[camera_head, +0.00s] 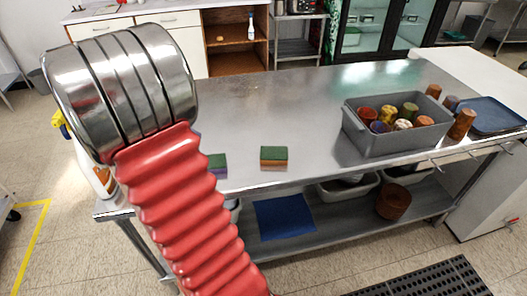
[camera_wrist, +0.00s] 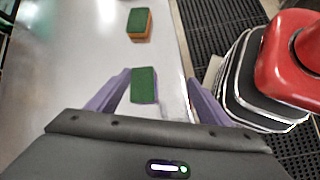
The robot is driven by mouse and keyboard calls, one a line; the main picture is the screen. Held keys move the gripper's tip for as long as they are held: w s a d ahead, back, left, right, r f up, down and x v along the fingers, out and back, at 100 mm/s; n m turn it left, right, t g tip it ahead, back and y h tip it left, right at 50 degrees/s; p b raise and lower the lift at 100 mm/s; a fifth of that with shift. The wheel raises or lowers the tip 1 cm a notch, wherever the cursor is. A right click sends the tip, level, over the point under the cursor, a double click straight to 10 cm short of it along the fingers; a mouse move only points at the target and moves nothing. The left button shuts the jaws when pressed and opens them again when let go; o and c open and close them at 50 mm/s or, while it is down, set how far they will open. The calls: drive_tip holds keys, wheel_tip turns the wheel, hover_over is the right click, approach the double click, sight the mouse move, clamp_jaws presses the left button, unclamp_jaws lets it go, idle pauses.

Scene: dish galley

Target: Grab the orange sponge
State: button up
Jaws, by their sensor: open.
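The orange sponge (camera_head: 273,160) has a green top and lies on the steel table near its front edge. In the wrist view it shows (camera_wrist: 140,26) at the top, beyond my fingers. A purple sponge with a green top (camera_head: 217,167) lies to its left, partly beside my arm. In the wrist view the purple sponge (camera_wrist: 144,86) appears between my purple fingers. My gripper (camera_wrist: 158,77) is open with nothing held. Its height above the table is hard to tell. In the head view my arm hides the gripper.
The steel table (camera_head: 290,110) is clear behind the sponges. A grey bin (camera_head: 385,143) of several cups stands on the right, with loose cups and a blue tray (camera_head: 490,115) beyond it. A lower shelf holds a blue mat (camera_head: 284,216) and tubs.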

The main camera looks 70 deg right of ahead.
sight(274, 152)
drive_tip(key=s+d+f+g, duration=0.2)
drive_tip(key=d, duration=0.3)
drive_tip(key=s+d+f+g, duration=0.2)
drive_tip(key=s+d, duration=0.1)
drive_tip(key=d, duration=0.2)
drive_tip(key=s+d+f+n+g, duration=0.1)
drive_tip(key=s+d+f+g, duration=0.1)
drive_tip(key=d, duration=0.3)
drive_tip(key=shift+s+d+f+y, duration=0.2)
drive_tip(key=shift+s+f+y, duration=0.2)
drive_tip(key=shift+s+f, duration=0.25)
drive_tip(key=shift+s, duration=0.1)
drive_tip(key=x, duration=0.8)
drive_tip(key=shift+s, duration=0.2)
drive_tip(key=shift+s, duration=0.1)
drive_tip(key=shift+x, duration=2.55)
drive_tip(key=shift+a+f, duration=0.2)
drive_tip(key=shift+c, duration=0.5)
